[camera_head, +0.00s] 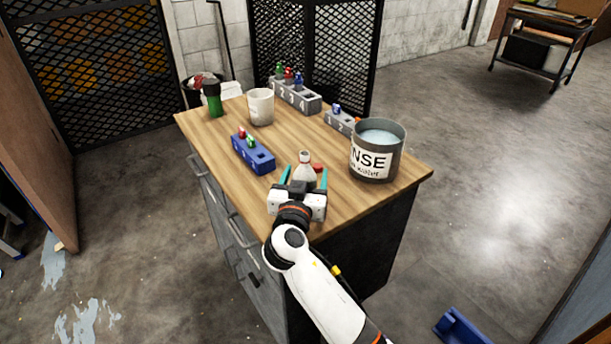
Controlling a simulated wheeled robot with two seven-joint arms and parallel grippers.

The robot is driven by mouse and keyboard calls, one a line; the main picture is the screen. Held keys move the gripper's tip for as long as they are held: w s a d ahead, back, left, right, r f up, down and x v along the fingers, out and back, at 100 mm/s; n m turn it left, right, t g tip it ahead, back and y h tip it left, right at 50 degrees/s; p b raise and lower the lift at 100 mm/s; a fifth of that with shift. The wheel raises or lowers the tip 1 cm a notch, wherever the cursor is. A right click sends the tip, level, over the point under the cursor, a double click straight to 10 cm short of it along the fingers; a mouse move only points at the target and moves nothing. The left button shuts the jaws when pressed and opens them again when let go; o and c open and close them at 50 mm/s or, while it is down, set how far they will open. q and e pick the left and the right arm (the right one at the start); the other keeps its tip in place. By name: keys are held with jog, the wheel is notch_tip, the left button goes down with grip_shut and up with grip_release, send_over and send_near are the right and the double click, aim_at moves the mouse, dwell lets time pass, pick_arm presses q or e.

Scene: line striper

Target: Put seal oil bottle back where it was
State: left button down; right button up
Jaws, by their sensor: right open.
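A small red thing (317,168) lies just right of the bottle, partly behind a finger. My left gripper is not in view.
A grey rinse bucket (376,160) stands close on the right. A blue holder (253,154) is to the left. A white cup (261,107), a green container (213,101) and numbered grey holders (297,97) (340,121) stand farther back. Bare wood lies between them.

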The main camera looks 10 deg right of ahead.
jog(key=b+v, duration=0.1)
jog(key=v, duration=0.9)
jog(key=shift+s+f+b, duration=0.1)
jog(key=shift+f+b, duration=0.05)
jog(key=shift+b, duration=0.15)
jog(key=shift+v, duration=0.75)
